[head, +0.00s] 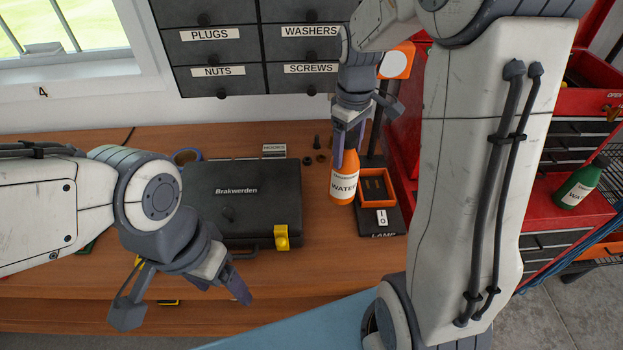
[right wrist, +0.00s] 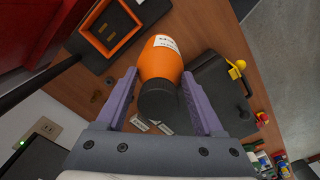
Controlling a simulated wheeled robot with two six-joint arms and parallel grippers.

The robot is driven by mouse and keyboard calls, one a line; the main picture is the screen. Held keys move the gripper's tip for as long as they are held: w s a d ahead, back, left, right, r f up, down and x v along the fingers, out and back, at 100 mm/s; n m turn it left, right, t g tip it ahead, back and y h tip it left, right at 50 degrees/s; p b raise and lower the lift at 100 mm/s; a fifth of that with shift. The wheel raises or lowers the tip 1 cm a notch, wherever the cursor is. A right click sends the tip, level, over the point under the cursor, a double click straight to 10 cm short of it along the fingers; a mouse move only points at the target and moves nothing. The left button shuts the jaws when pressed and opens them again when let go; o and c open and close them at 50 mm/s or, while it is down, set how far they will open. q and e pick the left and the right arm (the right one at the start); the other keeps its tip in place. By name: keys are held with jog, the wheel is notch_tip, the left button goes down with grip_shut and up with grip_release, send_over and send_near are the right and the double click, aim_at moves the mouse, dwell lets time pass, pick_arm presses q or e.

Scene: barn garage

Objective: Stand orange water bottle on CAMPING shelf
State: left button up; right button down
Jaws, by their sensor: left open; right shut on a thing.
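The orange water bottle (head: 344,184) with a white label stands upright at the workbench, right of the black case. My right gripper (head: 347,150) comes down on it from above and is shut on its top. In the right wrist view the orange bottle (right wrist: 161,60) has its dark cap (right wrist: 160,101) between the two purple fingers (right wrist: 160,105). I cannot tell whether its base touches the bench. My left gripper (head: 185,295) is open and empty, low in front of the black case. No shelf marked CAMPING shows in these views.
A black Brakwerden case (head: 240,200) lies on the wooden workbench (head: 312,270). A lamp base with an orange tray (head: 376,187) stands close right of the bottle. A red tool cabinet (head: 540,205) with a green bottle (head: 578,187) is at the right. Labelled drawers (head: 240,66) hang behind.

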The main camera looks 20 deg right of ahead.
jog(key=a+f+p, duration=0.2)
jog(key=a+f, duration=0.4)
jog(key=f, duration=0.2)
jog(key=shift+s+a+p, duration=0.3)
jog(key=shift+s+p, duration=0.05)
jog(key=shift+s, duration=0.1)
jog(key=shift+f, duration=0.15)
grip_release()
